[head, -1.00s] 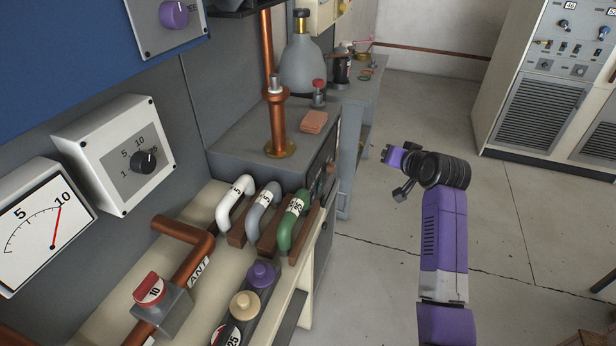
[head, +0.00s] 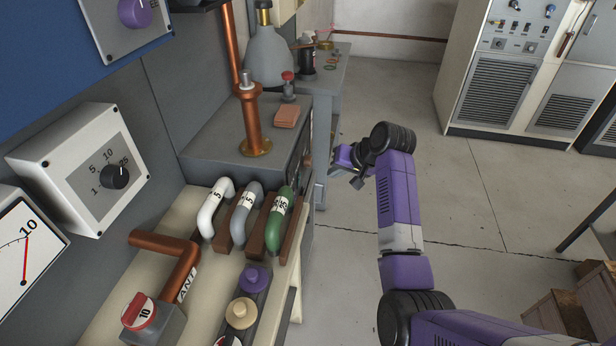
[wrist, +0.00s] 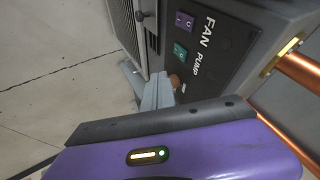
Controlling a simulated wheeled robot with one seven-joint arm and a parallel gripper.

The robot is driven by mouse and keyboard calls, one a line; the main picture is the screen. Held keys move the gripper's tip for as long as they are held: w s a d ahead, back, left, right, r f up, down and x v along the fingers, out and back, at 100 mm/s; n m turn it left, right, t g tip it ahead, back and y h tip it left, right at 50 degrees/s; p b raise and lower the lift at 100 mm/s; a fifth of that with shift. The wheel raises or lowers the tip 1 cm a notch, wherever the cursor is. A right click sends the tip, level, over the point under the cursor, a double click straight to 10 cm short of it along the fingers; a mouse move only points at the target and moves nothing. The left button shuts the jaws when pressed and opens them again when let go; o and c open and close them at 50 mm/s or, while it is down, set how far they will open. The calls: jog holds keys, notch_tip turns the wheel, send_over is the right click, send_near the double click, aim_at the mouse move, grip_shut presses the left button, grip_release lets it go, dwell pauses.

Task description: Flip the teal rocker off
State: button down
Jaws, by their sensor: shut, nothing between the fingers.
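The teal rocker (wrist: 180,51) shows in the wrist view, set in the dark front panel (wrist: 206,75) beside the word PUMP. Which way it is tipped is too small to tell. A purple rocker (wrist: 184,21) sits by the word FAN. My gripper (wrist: 152,88) has grey fingers, shut and empty, in front of the panel near the PUMP end. They appear apart from the teal rocker. In the head view, my gripper (head: 343,157) is beside the right face of the grey cabinet (head: 215,130); the rockers cannot be made out there.
A copper post (head: 250,120) and a pinkish block (head: 286,117) stand on the cabinet. White, grey and green handles (head: 279,222) line the bench in front. A side table (head: 330,95) stands behind the gripper. Open floor (head: 470,200) lies to the right.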

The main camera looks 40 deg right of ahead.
aim_at(299, 181)
jog(key=w+a+f, duration=0.2)
jog(key=w+f, duration=0.4)
jog(key=w, duration=0.2)
jog(key=shift+w+a+f, duration=0.2)
jog(key=shift+w+f, duration=0.05)
jog(key=shift+w, duration=0.15)
jog(key=shift+w+a+r, duration=0.1)
jog(key=shift+w+a, duration=0.15)
jog(key=shift+w, duration=0.05)
jog(key=shift+r+p, duration=0.1)
jog(key=shift+p, duration=0.2)
